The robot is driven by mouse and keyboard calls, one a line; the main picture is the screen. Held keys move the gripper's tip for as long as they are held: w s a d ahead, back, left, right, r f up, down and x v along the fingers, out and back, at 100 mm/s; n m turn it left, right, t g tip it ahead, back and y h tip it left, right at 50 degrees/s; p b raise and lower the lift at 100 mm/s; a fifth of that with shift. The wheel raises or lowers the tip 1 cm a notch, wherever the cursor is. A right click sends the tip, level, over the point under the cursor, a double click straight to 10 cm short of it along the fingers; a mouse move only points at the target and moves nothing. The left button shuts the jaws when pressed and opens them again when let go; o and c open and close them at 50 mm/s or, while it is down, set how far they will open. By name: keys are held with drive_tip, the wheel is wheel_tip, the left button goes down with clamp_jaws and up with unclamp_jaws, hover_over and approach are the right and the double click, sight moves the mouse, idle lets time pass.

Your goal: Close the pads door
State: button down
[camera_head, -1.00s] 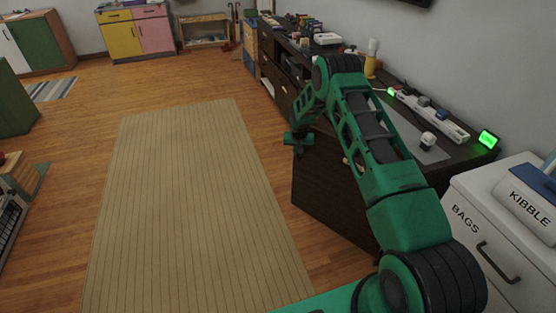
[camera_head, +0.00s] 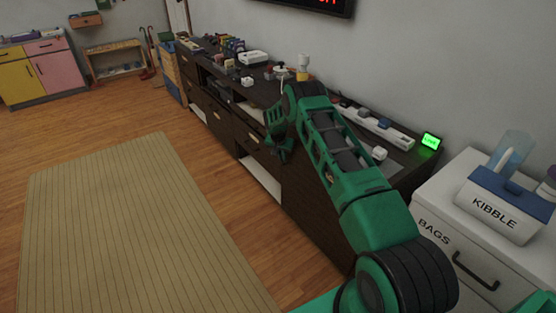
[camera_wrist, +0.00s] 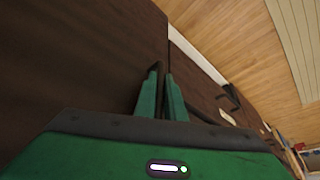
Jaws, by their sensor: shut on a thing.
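The dark brown door (camera_head: 312,205) stands at the near end of the long sideboard, seen past my arm in the head view. It fills the left of the wrist view (camera_wrist: 80,60). A pale strip shows beside its far edge, so it looks not flush. I cannot read a "pads" label. My gripper (camera_head: 278,150) is at the door's upper far edge. In the wrist view, the green fingers (camera_wrist: 162,95) are shut around a dark bar-like part at the door's edge, apparently its handle. My arm hides part of the door.
The sideboard top (camera_head: 262,92) holds many small items and a power strip (camera_head: 375,125). A white cabinet (camera_head: 440,235) marked BAGS, with a KIBBLE bin (camera_head: 505,205), stands at the right. A beige rug (camera_head: 120,230) and open wooden floor lie to the left.

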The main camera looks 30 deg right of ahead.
drive_tip(key=shift+w+d+r, duration=0.15)
drive_tip(key=shift+w+d, duration=0.05)
drive_tip(key=shift+d, duration=0.5)
drive_tip(key=c, duration=2.1)
unclamp_jaws()
drive_tip(key=shift+d, duration=0.1)
drive_tip(key=shift+s, duration=0.15)
drive_tip(key=v, duration=0.7)
drive_tip(key=a+v, duration=0.1)
drive_tip(key=v, duration=0.2)
drive_tip(key=shift+a+r, duration=0.1)
drive_tip(key=shift+r, duration=0.1)
